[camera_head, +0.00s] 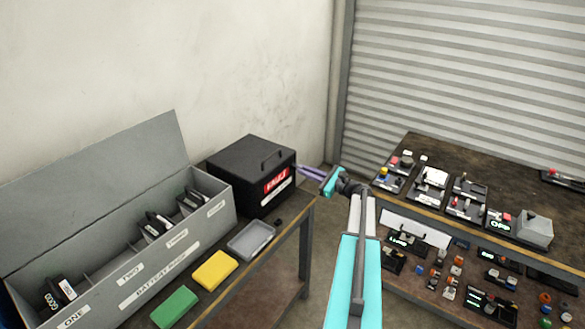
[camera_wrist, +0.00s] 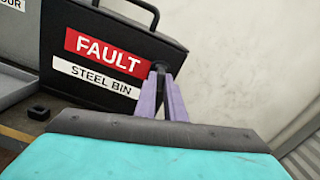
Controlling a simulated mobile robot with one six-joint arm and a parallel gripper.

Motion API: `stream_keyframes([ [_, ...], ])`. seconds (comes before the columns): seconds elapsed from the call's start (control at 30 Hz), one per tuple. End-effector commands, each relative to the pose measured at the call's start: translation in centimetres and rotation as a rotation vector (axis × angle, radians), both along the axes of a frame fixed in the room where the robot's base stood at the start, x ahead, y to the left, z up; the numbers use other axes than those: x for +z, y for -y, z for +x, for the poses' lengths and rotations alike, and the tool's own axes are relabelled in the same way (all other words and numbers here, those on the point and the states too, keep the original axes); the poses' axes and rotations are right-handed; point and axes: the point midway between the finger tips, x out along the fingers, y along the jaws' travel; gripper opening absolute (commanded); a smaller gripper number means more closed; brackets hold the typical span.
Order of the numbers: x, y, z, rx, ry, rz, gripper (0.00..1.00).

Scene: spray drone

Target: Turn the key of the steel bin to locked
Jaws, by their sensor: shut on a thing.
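The steel bin (camera_head: 232,164) is a black box with a handle on its lid, standing at the far right corner of the left table. In the wrist view the bin (camera_wrist: 128,24) shows a red FAULT label and a white STEEL BIN label. My gripper (camera_head: 301,170) reaches its right front from the right. In the wrist view the purple fingers of my gripper (camera_wrist: 161,74) are shut on the key (camera_wrist: 159,67) at the right of the labels. Only a little dark part of the key shows between the fingertips, so its turned angle cannot be told.
A grey battery box (camera_head: 120,290) with an open lid stands left of the bin. A grey tray (camera_head: 236,253), a yellow block (camera_head: 214,270) and a green block (camera_head: 174,307) lie in front. A small black piece (camera_wrist: 39,113) lies near the bin. A cluttered bench (camera_head: 470,160) stands right.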

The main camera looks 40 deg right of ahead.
Motion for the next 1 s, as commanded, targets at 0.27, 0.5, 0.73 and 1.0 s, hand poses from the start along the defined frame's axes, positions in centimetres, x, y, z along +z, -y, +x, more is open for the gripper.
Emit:
stream_keyframes([
  [0.27, -0.30, -0.15, -0.10, 0.004, -0.009, 0.009, 0.00],
  [0.5, -0.23, -0.16, -0.09, 0.004, -0.023, 0.067, 0.00],
  [0.73, -0.23, -0.17, -0.09, 0.004, -0.039, 0.131, 0.00],
  [1.0, -0.36, -0.20, -0.09, 0.005, -0.054, 0.194, 0.14],
])
